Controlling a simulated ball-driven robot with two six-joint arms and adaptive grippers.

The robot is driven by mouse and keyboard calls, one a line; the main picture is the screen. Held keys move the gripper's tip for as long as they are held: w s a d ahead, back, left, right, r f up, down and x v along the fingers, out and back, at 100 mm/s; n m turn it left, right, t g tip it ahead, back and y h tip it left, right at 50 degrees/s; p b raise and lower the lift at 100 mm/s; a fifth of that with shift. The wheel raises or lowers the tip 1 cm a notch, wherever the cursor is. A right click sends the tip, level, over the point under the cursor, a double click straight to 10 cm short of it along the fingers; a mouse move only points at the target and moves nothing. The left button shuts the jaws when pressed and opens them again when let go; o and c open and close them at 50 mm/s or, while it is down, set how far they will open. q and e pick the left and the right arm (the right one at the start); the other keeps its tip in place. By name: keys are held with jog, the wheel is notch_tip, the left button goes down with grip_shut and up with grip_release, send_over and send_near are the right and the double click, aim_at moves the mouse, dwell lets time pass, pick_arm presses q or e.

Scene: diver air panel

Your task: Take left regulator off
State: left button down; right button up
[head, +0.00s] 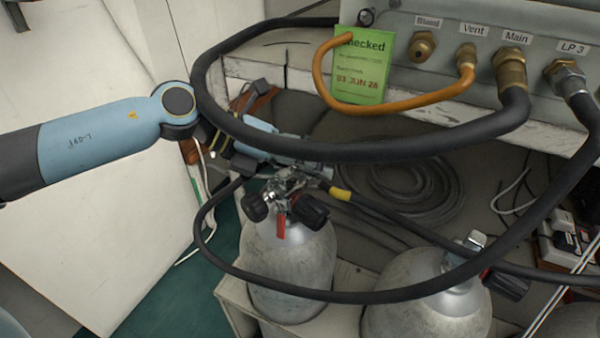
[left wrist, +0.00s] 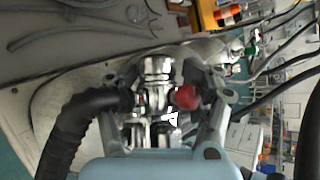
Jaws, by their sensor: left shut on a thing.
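The left cylinder (head: 290,255) stands upright under the panel, with a chrome valve, black knobs and a red tag at its top. The left regulator (head: 283,186) is a chrome body at that valve, with black hose at it. My left gripper (head: 305,174) reaches it from behind the black hoses, which hide part of the wrist. In the left wrist view my gripper's fingers (left wrist: 168,88) lie either side of the chrome regulator (left wrist: 157,70), shut on it, beside a red round knob (left wrist: 187,97). Whether the regulator is still seated on the valve is hard to tell. My right gripper is out of view.
A second cylinder (head: 425,295) stands to the right. Thick black hoses loop from the grey panel (head: 440,60) across the space before my arm. An orange hose (head: 400,107) and a green tag (head: 362,65) hang there. Coiled hose (head: 400,185) lies behind.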

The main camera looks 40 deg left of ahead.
pick_arm(q)
notch_tip(320, 180, up, 10)
jog(key=p, duration=0.4)
jog(key=shift+r, duration=0.1)
